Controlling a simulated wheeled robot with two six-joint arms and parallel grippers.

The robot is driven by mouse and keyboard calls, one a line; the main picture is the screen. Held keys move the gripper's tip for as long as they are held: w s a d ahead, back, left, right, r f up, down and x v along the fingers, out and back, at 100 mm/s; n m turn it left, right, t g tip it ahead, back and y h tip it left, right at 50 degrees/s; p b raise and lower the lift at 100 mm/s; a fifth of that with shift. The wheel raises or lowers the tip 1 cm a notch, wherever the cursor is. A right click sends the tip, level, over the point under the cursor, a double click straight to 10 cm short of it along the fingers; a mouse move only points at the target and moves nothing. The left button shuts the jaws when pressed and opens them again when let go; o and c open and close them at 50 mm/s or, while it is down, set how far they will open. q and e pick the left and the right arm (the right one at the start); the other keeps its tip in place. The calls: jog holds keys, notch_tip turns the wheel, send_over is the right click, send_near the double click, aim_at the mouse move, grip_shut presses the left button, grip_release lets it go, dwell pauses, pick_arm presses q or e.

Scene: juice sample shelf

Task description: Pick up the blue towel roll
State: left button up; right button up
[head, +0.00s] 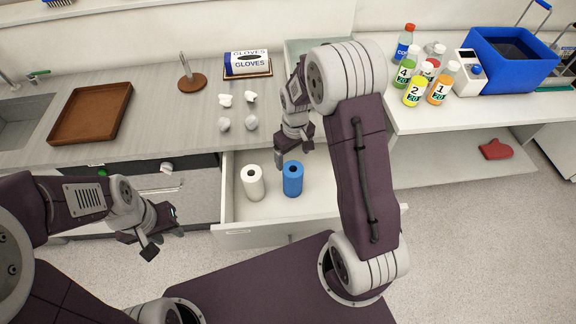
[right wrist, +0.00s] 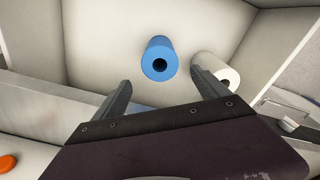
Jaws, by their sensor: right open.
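The blue towel roll (head: 292,179) stands upright in an open white drawer (head: 240,229), to the right of a white roll (head: 252,183). In the right wrist view the blue roll (right wrist: 159,60) shows end-on, ahead of the gap between my fingers, and the white roll (right wrist: 216,69) is beside my right-hand finger. My right gripper (head: 293,154) is open and empty, above the drawer and near the blue roll; it also shows in the right wrist view (right wrist: 160,90). My left gripper (head: 164,232) hangs to the left of the drawer; its jaw gap is unclear.
A gloves box (head: 246,63), a brown tray (head: 90,113) and several small white pieces (head: 251,122) are on the counter (head: 185,130). Several juice bottles (head: 415,90) and a blue crate (head: 510,60) stand on the right shelf. The drawer walls surround both rolls.

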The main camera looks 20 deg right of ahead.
aim_at(293, 174)
jog(key=shift+g, duration=0.3)
jog(key=f, duration=0.3)
jog(key=s+f, duration=0.1)
jog(key=f, duration=0.1)
jog(key=shift+d+f, duration=0.1)
jog(key=shift+f, duration=0.15)
jog(key=shift+w+f, duration=0.25)
jog(key=shift+f, duration=1.1)
jog(key=shift+w+f, duration=0.2)
jog(key=shift+f, duration=1.15)
jog(key=shift+r, duration=0.1)
jog(key=c, duration=1.7)
